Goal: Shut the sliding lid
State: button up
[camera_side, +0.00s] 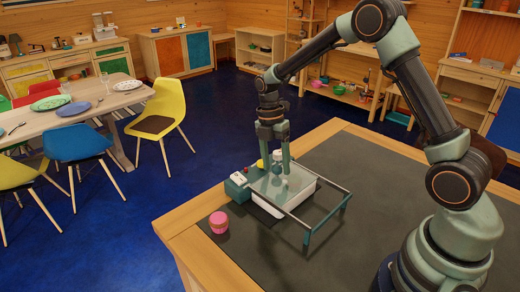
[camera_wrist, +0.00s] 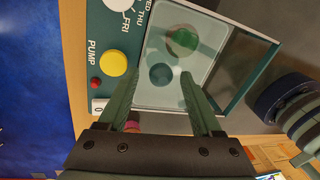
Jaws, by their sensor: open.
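A low white box (camera_side: 270,208) with a teal frame stands on the dark mat. A pale, see-through panel, apparently the sliding lid (camera_side: 268,187), lies over the box; in the wrist view the pale area (camera_wrist: 150,98) shows two dark green round shapes. I cannot tell exactly where the lid's edge lies. Thin rails (camera_side: 327,215) run out to the right over bare mat. My gripper (camera_side: 275,168) points down above the box's control-panel side. Its fingers are apart and empty in the wrist view (camera_wrist: 161,80). Contact with the lid cannot be told.
A teal control block (camera_side: 237,187) with a yellow button (camera_wrist: 113,63) and a red one (camera_wrist: 96,84) adjoins the box's left. A pink cup (camera_side: 218,222) stands near the table's front-left edge. The mat (camera_side: 375,165) is clear behind the rails.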

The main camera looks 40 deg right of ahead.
aim_at(270, 173)
notch_tip(270, 173, up, 12)
jog(key=w, duration=0.2)
jog(key=shift+f, duration=0.2)
jog(key=shift+w+d, duration=0.1)
jog(key=s+a+r+m+t, duration=0.2)
jog(key=s+r+m+t, duration=0.2)
jog(key=s+r+m, duration=0.4)
jog(key=s+a+f+m+t, duration=0.2)
jog(key=s+m, duration=0.6)
jog(key=m, duration=0.4)
jog(key=shift+s+t, duration=0.25)
jog(key=shift+t, duration=0.65)
